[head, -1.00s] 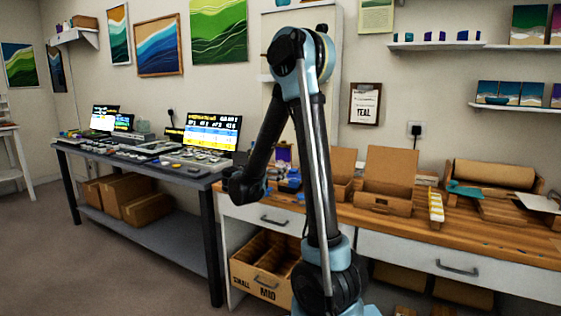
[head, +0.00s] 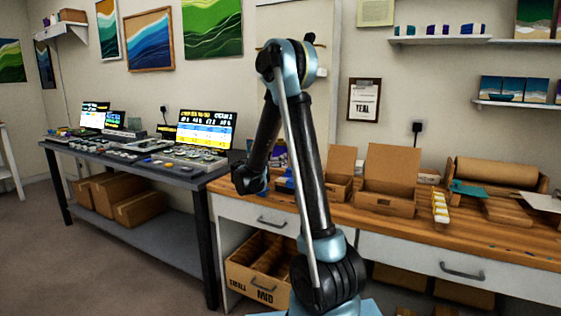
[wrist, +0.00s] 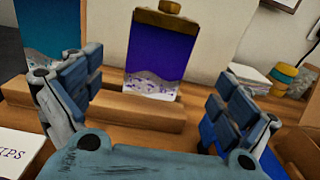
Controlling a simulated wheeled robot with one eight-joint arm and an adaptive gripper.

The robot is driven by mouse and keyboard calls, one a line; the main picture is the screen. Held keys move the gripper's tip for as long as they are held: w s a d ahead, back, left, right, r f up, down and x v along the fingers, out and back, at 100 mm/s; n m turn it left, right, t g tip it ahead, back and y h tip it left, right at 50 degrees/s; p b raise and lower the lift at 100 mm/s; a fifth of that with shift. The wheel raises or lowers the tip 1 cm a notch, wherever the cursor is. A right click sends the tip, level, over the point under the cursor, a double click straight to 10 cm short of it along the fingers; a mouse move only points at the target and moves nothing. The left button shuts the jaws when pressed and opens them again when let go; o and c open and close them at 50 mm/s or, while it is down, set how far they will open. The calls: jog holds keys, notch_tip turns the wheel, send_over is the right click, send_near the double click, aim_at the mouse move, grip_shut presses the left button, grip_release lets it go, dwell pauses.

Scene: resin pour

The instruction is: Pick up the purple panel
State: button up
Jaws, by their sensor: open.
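The purple panel (wrist: 158,58) stands upright in a wooden slotted rack (wrist: 125,108) in the wrist view. It has a white, wavy band along its bottom, and a gold-brown piece with a small knob shows at its top. My gripper (wrist: 153,102) is open, with one finger to the left and one to the right of the panel, and nothing between them. The panel stands beyond the fingertips, apart from them. In the head view my gripper (head: 250,180) hangs over the left end of the wooden bench; I cannot make out the panel there.
A teal panel (wrist: 48,38) stands left of the purple one, close to the left finger. White stacked sheets (wrist: 250,77) and coloured round items (wrist: 287,76) lie at the right. A lettered card (wrist: 14,147) is at lower left. Open cardboard boxes (head: 390,183) stand along the bench (head: 410,222).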

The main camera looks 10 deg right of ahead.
aim_at(280, 153)
jog(key=shift+x, duration=3.5)
jog(key=shift+a+f, duration=0.15)
jog(key=shift+f, duration=0.05)
jog(key=c, duration=1.1)
